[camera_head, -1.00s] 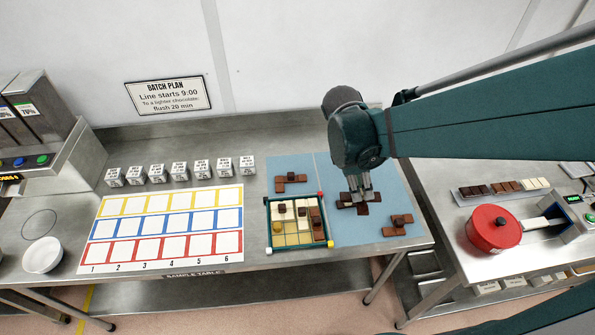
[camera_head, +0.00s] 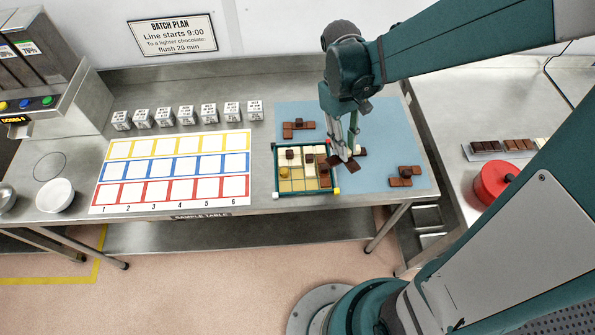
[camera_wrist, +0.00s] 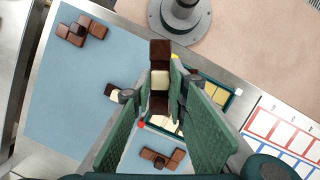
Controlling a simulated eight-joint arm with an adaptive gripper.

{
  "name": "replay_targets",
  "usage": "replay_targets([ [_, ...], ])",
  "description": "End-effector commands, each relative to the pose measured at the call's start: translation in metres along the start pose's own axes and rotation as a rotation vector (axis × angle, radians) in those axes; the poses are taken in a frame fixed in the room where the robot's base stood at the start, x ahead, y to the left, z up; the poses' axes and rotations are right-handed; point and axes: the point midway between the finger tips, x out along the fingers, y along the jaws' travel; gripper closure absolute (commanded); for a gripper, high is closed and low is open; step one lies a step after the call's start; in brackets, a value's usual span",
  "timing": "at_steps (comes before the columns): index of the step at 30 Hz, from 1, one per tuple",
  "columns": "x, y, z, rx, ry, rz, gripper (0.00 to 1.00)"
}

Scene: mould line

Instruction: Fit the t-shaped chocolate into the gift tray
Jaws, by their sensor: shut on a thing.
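My gripper (camera_head: 346,154) is shut on a dark brown chocolate (camera_head: 342,163) and holds it by the right edge of the gift tray. In the wrist view the held chocolate (camera_wrist: 160,52) sits between the fingers (camera_wrist: 165,100), with a cream square in line with its dark squares. The fingers hide part of its shape, so I cannot tell the full T. The gift tray (camera_head: 305,194) has a green rim with coloured corners. Cream and brown pieces fill its upper and right parts. Gold cells lie bare at its lower left. The tray is partly hidden behind the fingers in the wrist view.
A brown chocolate (camera_head: 298,130) lies behind the tray and another (camera_head: 405,178) at the right of the blue mat (camera_head: 385,140). A small cream and dark piece (camera_wrist: 113,91) lies beside the gripper. Labelled cubes (camera_head: 185,115) and a colour grid (camera_head: 172,168) stand left.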

Motion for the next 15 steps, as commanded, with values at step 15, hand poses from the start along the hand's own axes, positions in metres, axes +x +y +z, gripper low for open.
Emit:
replay_targets([
  [15, 0.009, -0.035, -0.014, 0.545, 0.0, -0.17, 0.96],
])
